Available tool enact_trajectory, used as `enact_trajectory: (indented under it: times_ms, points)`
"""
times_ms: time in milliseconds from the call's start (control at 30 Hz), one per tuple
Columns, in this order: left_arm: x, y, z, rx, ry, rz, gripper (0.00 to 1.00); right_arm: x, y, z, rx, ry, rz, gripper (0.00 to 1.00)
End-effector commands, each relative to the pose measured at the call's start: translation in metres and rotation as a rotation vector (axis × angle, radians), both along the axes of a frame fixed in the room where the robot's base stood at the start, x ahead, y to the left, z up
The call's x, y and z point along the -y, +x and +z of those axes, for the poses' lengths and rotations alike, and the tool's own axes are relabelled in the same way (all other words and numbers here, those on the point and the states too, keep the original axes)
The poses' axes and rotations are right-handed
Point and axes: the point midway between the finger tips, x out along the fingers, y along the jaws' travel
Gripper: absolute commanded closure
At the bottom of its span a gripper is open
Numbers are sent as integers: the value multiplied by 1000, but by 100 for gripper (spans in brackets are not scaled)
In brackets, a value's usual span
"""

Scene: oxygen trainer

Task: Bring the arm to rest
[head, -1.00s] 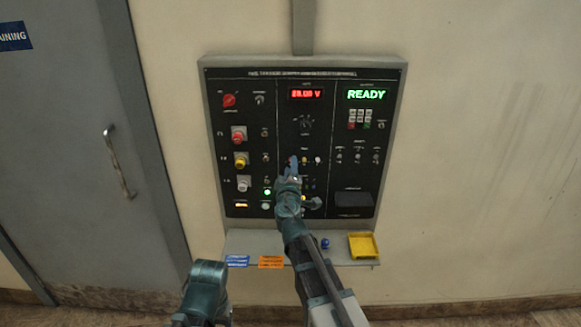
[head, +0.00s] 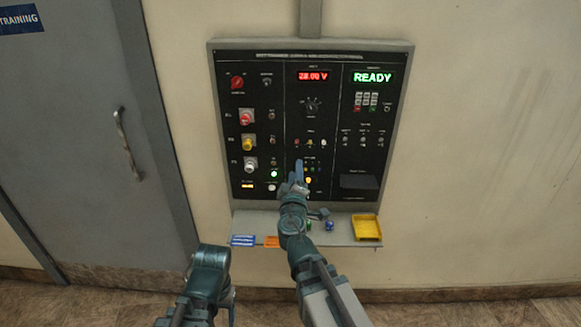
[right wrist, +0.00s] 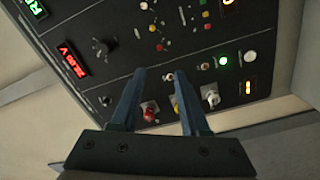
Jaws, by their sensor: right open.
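My right gripper (head: 299,170) is in front of the lower middle of the black control panel (head: 345,150) in the head view. In the right wrist view its two fingers (right wrist: 158,75) stand apart with nothing between them, and the panel (right wrist: 135,75) lies beyond them, seen tilted. My left arm shows at the bottom left of the head view, but its fingertips are not visible. The panel has a red voltage display (head: 313,76) and a green READY display (head: 373,78). My right arm hides part of the shelf and the panel's lower edge.
A shelf (head: 345,238) juts out below the panel. It holds a yellow tray (head: 367,228), a small blue object (head: 330,226), a blue label (head: 243,240) and an orange label (head: 271,241). A grey door (head: 75,130) with a handle is at left. The wall at right is clear.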

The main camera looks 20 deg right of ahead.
Motion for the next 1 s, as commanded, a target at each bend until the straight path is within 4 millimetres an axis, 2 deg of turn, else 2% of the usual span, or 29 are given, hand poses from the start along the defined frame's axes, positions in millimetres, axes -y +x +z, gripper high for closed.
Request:
enact_trajectory:
  times_ms: [167, 267, 367, 500, 633, 700, 800, 900, 1000]
  points:
    - [0, 0, 0, 0, 0, 0, 32, 8, -10, -16, -34, 110, -97, 55]
    - [0, 0, 0, 0, 0, 0, 32, 12, -28, -46, -122, 245, -218, 55]
    - [0, 0, 0, 0, 0, 0, 32, 6, -54, -90, -275, 388, -337, 55]
    - [0, 0, 0, 0, 0, 0, 32, -27, -104, -154, -573, 558, -454, 55]
    - [0, 0, 0, 0, 0, 0, 32, -73, -159, -197, -880, 665, -496, 55]
    - [0, 0, 0, 0, 0, 0, 32, -96, -186, -210, -1025, 699, -496, 55]
    - [0, 0, 0, 0, 0, 0, 32, -121, -217, -219, -1190, 728, -484, 55]
    - [0, 0, 0, 0, 0, 0, 32, -137, -237, -222, -1295, 742, -468, 55]
    - [0, 0, 0, 0, 0, 0, 32, -145, -246, -223, -1347, 748, -460, 55]
